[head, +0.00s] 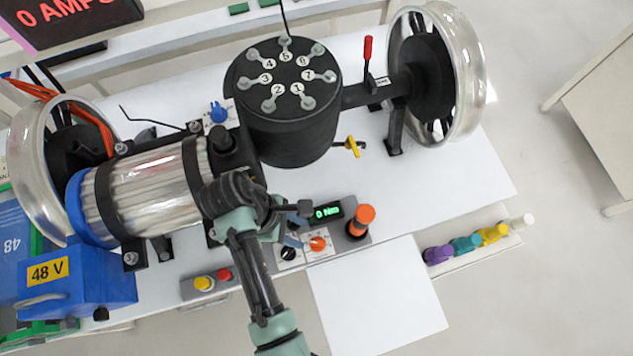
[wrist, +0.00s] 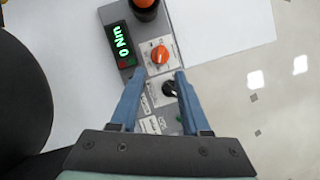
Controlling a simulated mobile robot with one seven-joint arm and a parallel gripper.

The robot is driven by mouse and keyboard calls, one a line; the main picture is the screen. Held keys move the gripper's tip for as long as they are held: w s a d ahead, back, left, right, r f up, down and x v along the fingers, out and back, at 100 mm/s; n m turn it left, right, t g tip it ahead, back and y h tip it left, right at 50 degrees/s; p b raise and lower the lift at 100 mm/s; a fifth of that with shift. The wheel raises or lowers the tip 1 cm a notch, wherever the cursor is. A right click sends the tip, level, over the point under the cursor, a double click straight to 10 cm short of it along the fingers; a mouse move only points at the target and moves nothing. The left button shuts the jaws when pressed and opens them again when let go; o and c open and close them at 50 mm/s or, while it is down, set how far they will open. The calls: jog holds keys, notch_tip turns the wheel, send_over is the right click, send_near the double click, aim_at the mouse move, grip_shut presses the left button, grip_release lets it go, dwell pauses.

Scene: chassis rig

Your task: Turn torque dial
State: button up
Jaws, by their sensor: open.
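An orange dial (head: 318,243) sits on a white plate on the grey control panel, beside the green "0 Nm" display (head: 327,212). A black dial (head: 289,254) is on the neighbouring plate to its left. In the wrist view the orange dial (wrist: 159,54) lies just ahead of the fingertips, and the black dial (wrist: 170,88) shows between the two blue fingers, nearer the right one. My gripper (wrist: 159,73) is open and empty over the panel. Which dial is the torque dial cannot be read from the labels. No finger clearly touches either dial.
A large orange knob (head: 361,220) stands up at the panel's right end. Yellow (head: 204,283) and red (head: 224,274) buttons are at its left end. The black numbered drum (head: 290,120) and silver motor (head: 155,190) rise behind. A bare white board (head: 380,295) lies in front.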

aim_at(317, 243)
jog(key=x, duration=1)
jog(key=shift+a, duration=0.1)
grip_shut()
